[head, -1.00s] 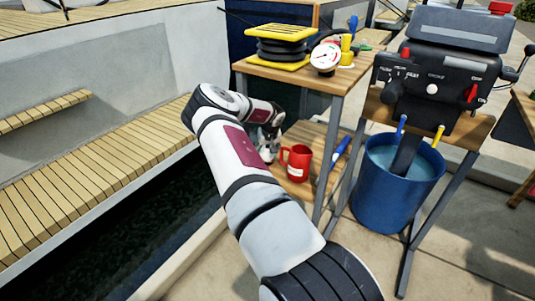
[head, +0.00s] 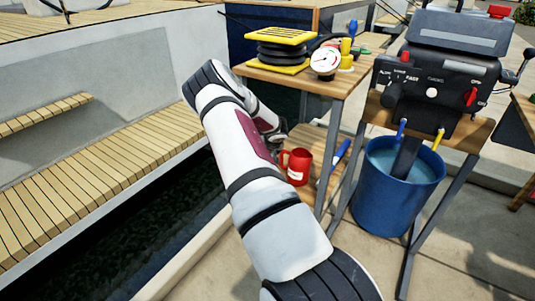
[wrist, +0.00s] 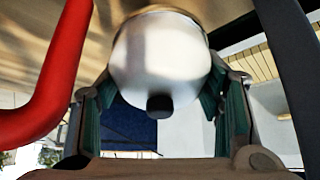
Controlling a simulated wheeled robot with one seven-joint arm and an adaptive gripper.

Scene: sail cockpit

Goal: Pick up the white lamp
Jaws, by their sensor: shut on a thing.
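The white lamp (wrist: 160,55) fills the upper middle of the wrist view. It is a rounded, glossy white body with a black knob at its lower end. My gripper (wrist: 158,92) has its two green-padded fingers on either side of it and is shut on it. In the head view, my forearm hides the lamp and most of my gripper (head: 277,133), which is over the low wooden shelf behind the arm.
A red mug (head: 296,166) stands on the low shelf (head: 302,135) close by; its handle (wrist: 55,85) is near in the wrist view. A table (head: 322,82) with a gauge (head: 326,60) stands above the shelf. A blue bucket (head: 382,208) stands to the right.

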